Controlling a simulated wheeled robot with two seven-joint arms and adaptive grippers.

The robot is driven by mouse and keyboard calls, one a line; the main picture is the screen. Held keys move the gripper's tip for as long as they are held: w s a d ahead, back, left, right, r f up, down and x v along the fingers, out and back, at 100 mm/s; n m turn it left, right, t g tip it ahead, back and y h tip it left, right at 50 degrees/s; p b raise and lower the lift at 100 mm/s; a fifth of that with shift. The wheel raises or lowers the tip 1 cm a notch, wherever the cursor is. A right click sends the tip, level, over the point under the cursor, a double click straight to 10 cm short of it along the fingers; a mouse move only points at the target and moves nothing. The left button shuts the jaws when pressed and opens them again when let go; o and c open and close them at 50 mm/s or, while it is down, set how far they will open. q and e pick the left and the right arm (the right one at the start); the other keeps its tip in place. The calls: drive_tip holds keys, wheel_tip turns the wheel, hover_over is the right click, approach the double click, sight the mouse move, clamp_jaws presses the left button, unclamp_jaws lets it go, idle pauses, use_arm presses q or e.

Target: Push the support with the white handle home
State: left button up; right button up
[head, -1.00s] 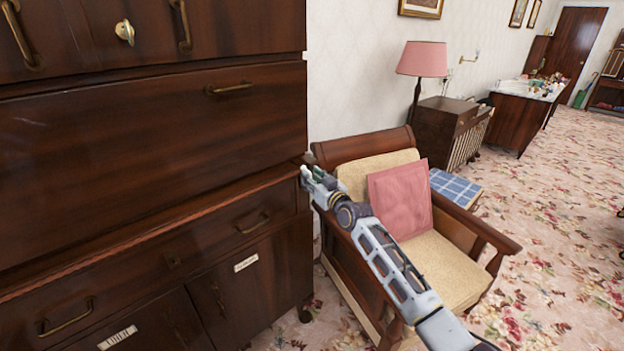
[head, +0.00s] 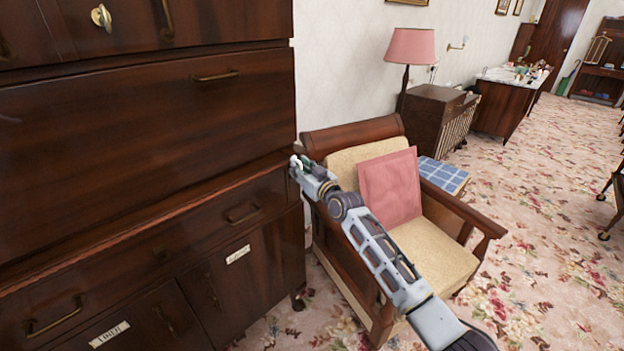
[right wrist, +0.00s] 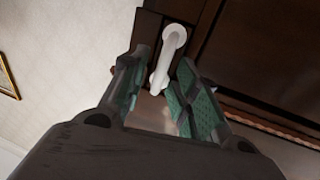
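The white handle (right wrist: 166,58) shows in the right wrist view, on the end of a narrow dark wooden support (right wrist: 147,28) at the side of the dark cabinet (head: 150,120). My right gripper (head: 299,166) is at the cabinet's right front edge, level with the ledge. In the right wrist view my right gripper (right wrist: 158,92) has its two fingers apart, with the handle's lower end between their tips. A gap shows beside the handle; I cannot tell whether either finger touches it. In the head view the gripper hides most of the support. My left gripper is not in view.
A wooden armchair (head: 455,268) with a pink cushion (head: 390,188) stands right of the cabinet, under my right arm. A pink lamp (head: 409,46) and a wooden side cabinet (head: 432,115) stand behind it. Carpeted floor (head: 560,230) is open at the right.

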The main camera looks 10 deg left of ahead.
drive_tip(key=shift+s+d, duration=0.3)
drive_tip(key=v, duration=0.6)
drive_tip(key=shift+f, duration=0.2)
drive_tip(key=shift+d, duration=0.1)
drive_tip(key=shift+f, duration=0.15)
